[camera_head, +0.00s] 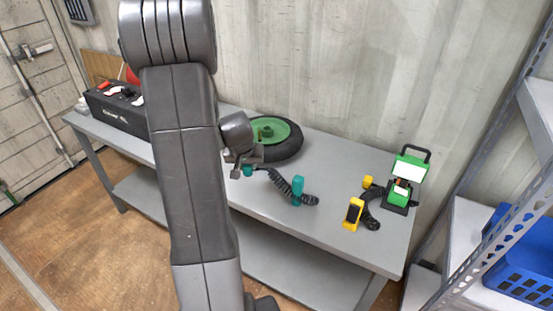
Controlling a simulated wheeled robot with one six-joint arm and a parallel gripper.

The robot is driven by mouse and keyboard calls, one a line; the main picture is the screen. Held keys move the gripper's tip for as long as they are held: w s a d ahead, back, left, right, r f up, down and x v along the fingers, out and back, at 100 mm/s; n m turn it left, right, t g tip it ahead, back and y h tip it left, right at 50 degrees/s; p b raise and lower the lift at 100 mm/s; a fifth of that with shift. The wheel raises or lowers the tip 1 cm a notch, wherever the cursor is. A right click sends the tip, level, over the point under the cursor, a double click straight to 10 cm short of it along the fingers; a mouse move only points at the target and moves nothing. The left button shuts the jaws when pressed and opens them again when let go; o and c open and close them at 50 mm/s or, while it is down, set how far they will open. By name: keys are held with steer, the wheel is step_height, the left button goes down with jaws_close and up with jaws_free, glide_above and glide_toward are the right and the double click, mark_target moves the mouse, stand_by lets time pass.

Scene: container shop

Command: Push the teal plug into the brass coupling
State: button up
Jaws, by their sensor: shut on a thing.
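My gripper (245,162) is over the grey table, in front of the green-hubbed wheel. It is shut on a small teal piece (248,172), which looks like the teal plug; the fingers hide most of it. A black coiled cable (278,182) runs from beside it to the right, near an upright teal block (297,188) on the table. A small brownish fitting (265,132) shows at the wheel's hub; I cannot tell whether it is the brass coupling. No other brass piece is clear to see.
The black-tyred wheel (287,147) lies behind my gripper. A yellow block (353,213) with black cable and a green lamp (408,168) stand at the right. A black toolbox (118,108) is at the left. The table front (270,220) is clear. Shelving (480,220) stands right.

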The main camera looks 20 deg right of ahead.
steer(key=a+f+n+b, duration=0.1)
steer(key=a+f, duration=0.2)
steer(key=a, duration=0.3)
steer(key=w+a+f+n+y+b, duration=0.1)
steer(key=a+f+n, duration=0.1)
steer(key=a, duration=0.4)
steer(key=a+f+n+y+b, duration=0.1)
steer(key=a+f+n, duration=0.1)
steer(key=a+f, duration=0.3)
steer(key=shift+w+a+b, duration=0.15)
steer(key=shift+a+b, duration=0.2)
steer(key=shift+a, duration=0.6)
steer(key=shift+w+r+t, duration=0.1)
steer(key=shift+t, duration=0.2)
